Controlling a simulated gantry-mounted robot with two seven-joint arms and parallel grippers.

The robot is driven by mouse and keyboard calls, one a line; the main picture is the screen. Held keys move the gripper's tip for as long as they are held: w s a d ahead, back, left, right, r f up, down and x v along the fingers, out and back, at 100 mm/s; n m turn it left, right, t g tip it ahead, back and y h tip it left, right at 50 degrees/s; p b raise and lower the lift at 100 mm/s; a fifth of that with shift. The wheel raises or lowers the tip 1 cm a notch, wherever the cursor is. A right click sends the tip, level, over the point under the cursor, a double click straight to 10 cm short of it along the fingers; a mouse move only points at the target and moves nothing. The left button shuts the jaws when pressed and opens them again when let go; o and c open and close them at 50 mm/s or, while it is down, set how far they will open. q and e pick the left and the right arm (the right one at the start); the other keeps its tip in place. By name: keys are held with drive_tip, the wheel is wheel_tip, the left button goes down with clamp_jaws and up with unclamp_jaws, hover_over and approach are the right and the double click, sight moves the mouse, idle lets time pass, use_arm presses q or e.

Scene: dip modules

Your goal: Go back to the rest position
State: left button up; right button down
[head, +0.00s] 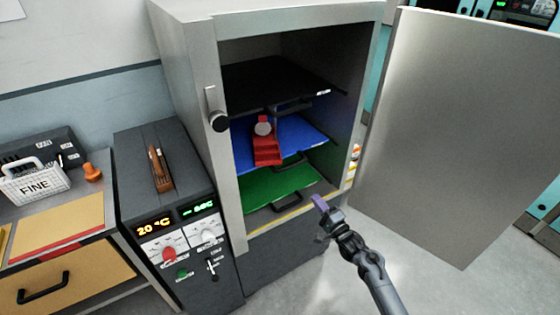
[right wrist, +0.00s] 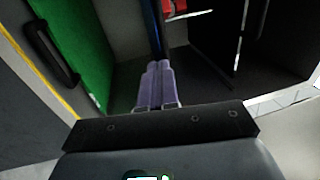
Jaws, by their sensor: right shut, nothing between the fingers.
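My right gripper (head: 319,203) is in front of the open cabinet (head: 187,75), near its lower right edge. In the right wrist view its purple fingers (right wrist: 155,84) are together with nothing between them. The cabinet holds a black shelf (head: 270,82), a blue shelf (head: 290,131) and a green shelf (head: 275,192), each with a dark handle. A red object (head: 266,150) with a pale round part stands on the blue shelf. It also shows in part in the right wrist view (right wrist: 178,8). My left gripper is not in view.
The cabinet door (head: 455,130) stands wide open at the right, beside my right arm. A control unit (head: 128,165) with dials and displays stands left of the cabinet. A desk at the far left carries a white basket (head: 35,183), an orange stamp (head: 92,173) and folders.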

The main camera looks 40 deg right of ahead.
drive_tip(key=s+a+f+g, duration=0.1)
drive_tip(key=s+f, duration=0.3)
drive_tip(key=f, duration=0.2)
drive_tip(key=s+a+f+n+g+y, duration=0.1)
drive_tip(key=s+a+n+g+y, duration=0.25)
drive_tip(key=a, duration=0.55)
drive_tip(key=s+a+f+n+g+y, duration=0.15)
drive_tip(key=s+a+n, duration=0.35)
drive_tip(key=a, duration=0.5)
drive_tip(key=s+a+r+n+g+h, duration=0.1)
drive_tip(key=s+a+r+n+g, duration=0.1)
drive_tip(key=s+a+n+g, duration=0.3)
drive_tip(key=s+r+n+g+h, duration=0.1)
drive_tip(key=s+r+n+g, duration=0.15)
drive_tip(key=s, duration=0.45)
drive_tip(key=s+a+r+n+g+h, duration=0.1)
drive_tip(key=s+a+r+n+g, duration=0.1)
drive_tip(key=s+a+n+g, duration=0.3)
wheel_tip(320, 180, up, 36)
drive_tip(key=s+d+t+p, duration=0.1)
drive_tip(key=d+t+p, duration=0.1)
drive_tip(key=p, duration=3.4)
drive_tip(key=shift+d, duration=0.25)
drive_tip(key=shift+d, duration=0.1)
